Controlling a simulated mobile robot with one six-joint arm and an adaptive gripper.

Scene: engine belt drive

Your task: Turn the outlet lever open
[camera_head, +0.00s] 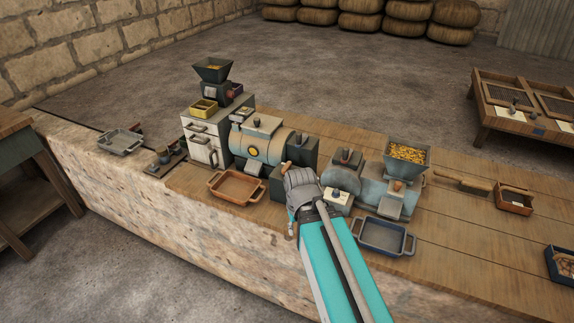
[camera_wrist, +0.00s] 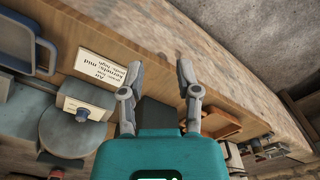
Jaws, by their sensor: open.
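My gripper (camera_head: 302,186) is over the front of the bench machines, between the drum machine (camera_head: 264,146) and the blue-grey machine (camera_head: 388,188). In the wrist view my gripper (camera_wrist: 161,78) shows two fingers spread apart with nothing between them. A small brown handle-like piece (camera_head: 286,165) shows just beyond my gripper, against the dark housing; I cannot tell whether it is the outlet lever. No lever is clearly seen between the fingers in the wrist view. My gripper and arm hide part of the machine fronts.
An orange-brown tray (camera_head: 237,201) lies left of my gripper, and a blue tray (camera_head: 411,239) lies to its right. A pale box with a dark knob (camera_head: 338,198) is close on the right. A printed card (camera_wrist: 109,70) lies near the bench edge. Hoppers rise behind.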

